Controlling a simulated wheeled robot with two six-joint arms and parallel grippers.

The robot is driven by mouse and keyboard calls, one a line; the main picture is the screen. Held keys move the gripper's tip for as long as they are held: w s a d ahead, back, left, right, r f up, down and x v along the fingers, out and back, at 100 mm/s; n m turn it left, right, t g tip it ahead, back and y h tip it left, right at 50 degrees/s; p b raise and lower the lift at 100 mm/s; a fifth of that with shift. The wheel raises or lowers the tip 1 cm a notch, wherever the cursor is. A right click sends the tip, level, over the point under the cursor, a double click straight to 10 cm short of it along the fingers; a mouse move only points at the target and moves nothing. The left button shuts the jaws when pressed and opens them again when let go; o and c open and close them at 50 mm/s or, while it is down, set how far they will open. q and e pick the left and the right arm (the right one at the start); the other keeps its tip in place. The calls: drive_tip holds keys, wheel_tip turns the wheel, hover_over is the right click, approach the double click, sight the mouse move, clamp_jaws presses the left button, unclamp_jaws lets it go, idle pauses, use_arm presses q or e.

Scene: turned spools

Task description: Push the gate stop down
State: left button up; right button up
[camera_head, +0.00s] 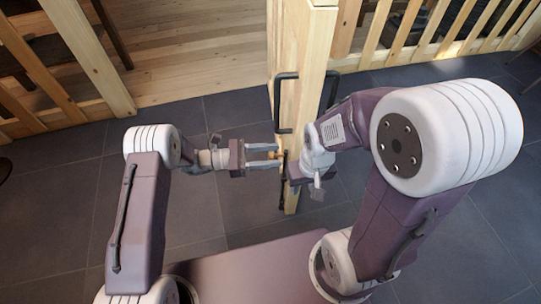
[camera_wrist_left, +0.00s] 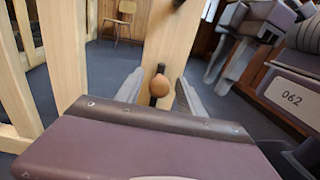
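The gate (camera_head: 312,80) is a pale wooden upright with black pull handles. The gate stop is a dark rod (camera_head: 281,192) low on its face, topped by an orange-brown wooden knob (camera_wrist_left: 159,85). My left gripper (camera_head: 264,155) points at the gate, its fingers open. In the left wrist view the knob stands between the left fingers (camera_wrist_left: 160,92), with a visible gap on both sides.
Slatted wooden fences (camera_head: 440,48) run along the back on both sides. A wooden floor (camera_head: 190,50) lies beyond the gate. Dark floor tiles (camera_head: 50,190) are clear on the left. A chair (camera_wrist_left: 118,25) stands far behind.

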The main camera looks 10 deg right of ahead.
use_arm(q)
clamp_jaws()
drive_tip(key=shift+f, duration=0.1)
idle(1.2)
